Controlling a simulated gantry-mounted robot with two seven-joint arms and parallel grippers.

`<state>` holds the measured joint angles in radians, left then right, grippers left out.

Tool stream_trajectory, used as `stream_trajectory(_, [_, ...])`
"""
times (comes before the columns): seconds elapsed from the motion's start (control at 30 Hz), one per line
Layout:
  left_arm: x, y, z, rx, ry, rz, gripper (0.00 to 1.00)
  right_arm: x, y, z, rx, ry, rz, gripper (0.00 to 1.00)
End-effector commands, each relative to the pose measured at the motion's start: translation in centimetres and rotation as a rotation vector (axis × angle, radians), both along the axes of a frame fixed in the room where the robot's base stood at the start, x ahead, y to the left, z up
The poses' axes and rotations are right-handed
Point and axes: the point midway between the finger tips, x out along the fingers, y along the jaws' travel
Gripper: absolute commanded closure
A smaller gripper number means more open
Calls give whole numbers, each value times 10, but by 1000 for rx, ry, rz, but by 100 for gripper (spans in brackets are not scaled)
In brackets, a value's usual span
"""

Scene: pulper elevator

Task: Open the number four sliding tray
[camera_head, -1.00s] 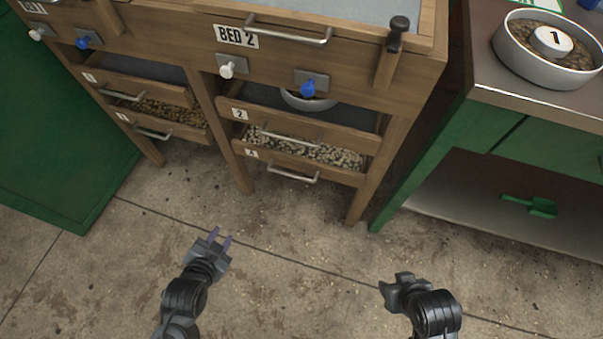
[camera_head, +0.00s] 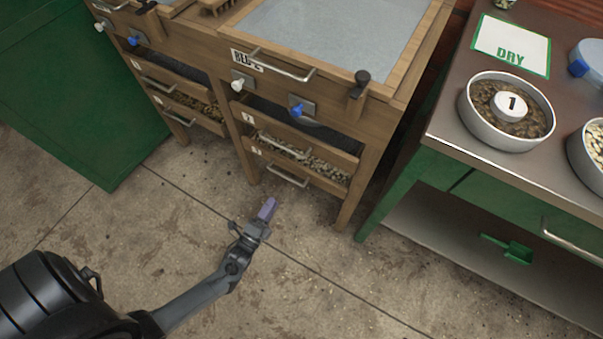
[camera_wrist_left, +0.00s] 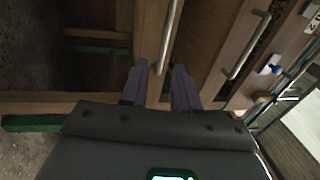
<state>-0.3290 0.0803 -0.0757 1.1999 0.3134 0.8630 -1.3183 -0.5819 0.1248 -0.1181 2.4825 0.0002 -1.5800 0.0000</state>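The number four sliding tray (camera_head: 325,182) is the lower tray under the BED 2 label, in the head view. It looks closed, and its metal handle (camera_head: 287,177) is on its front. My left gripper (camera_head: 267,207) is in front of the tray and a little below the handle in the picture, apart from it. In the left wrist view its two purple fingers (camera_wrist_left: 166,82) are spread with nothing between the tips. The tray's handle (camera_wrist_left: 170,35) lies just beyond them, roughly in line with the gap. My right gripper is out of view.
The number two tray (camera_head: 300,140) sits directly above, with its own handle (camera_head: 283,146). A blue knob (camera_head: 297,108) is higher on the frame. A green table (camera_head: 400,195) stands at the right, a green cabinet (camera_head: 80,90) at the left. The floor in front is clear.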

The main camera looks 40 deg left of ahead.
Motion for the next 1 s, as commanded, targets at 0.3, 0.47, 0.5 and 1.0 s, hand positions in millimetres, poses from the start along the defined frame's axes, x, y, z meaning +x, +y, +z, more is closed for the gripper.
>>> stream_trajectory(0.3, [35, 4, 10, -1, -12, 0, 70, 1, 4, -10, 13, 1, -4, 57])
stream_trajectory(0.47, [62, 6, 16, -1, -13, 0, 70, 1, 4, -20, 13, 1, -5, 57])
stream_trajectory(0.5, [68, 7, 17, -1, -12, 0, 70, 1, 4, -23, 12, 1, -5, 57])
stream_trajectory(1.0, [110, 11, 27, -2, -7, -1, 70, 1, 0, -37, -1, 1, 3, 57])
